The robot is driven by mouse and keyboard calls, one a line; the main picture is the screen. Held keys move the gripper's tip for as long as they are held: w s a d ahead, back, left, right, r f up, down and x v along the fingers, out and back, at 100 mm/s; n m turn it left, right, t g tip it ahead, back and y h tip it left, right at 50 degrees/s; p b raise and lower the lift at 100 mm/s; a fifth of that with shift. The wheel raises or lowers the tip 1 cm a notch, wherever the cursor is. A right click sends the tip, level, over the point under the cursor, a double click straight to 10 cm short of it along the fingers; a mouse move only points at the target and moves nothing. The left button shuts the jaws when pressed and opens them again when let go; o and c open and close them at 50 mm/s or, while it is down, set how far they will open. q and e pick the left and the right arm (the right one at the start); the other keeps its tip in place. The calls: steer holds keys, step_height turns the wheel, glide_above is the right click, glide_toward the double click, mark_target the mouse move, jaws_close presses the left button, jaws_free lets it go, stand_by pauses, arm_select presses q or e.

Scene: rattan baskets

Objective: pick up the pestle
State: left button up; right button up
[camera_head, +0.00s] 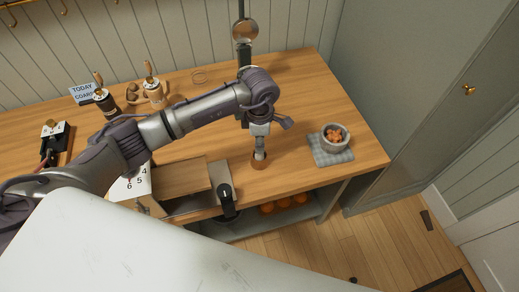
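My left arm reaches in from the left over the wooden counter, and its gripper (259,142) points down near the counter's middle. Right under the gripper a small pale upright piece (259,156), which looks like the pestle, stands at a round brown base (259,167). The gripper hides its upper part. I cannot tell whether the fingers touch it or are closed on it. My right gripper is not in view.
A grey bowl (335,137) of orange pieces sits on a grey cloth (321,156) to the right. A black-handled device (227,197) stands at the front edge. The counter's back right is clear.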

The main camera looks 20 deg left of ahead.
arm_select(q)
steer(key=shift+r, duration=0.15)
jaws_close()
steer(key=shift+r+b, duration=0.3)
steer(key=r+b, duration=0.1)
steer(key=d+r, duration=0.1)
steer(key=r, duration=0.1)
steer(key=shift+r+b, duration=0.2)
steer(key=shift+b, duration=0.15)
steer(key=s+d+r+b, duration=0.3)
steer(key=d+r, duration=0.3)
steer(key=d, duration=0.4)
steer(key=shift+s+r, duration=0.25)
steer(key=shift+r, duration=0.15)
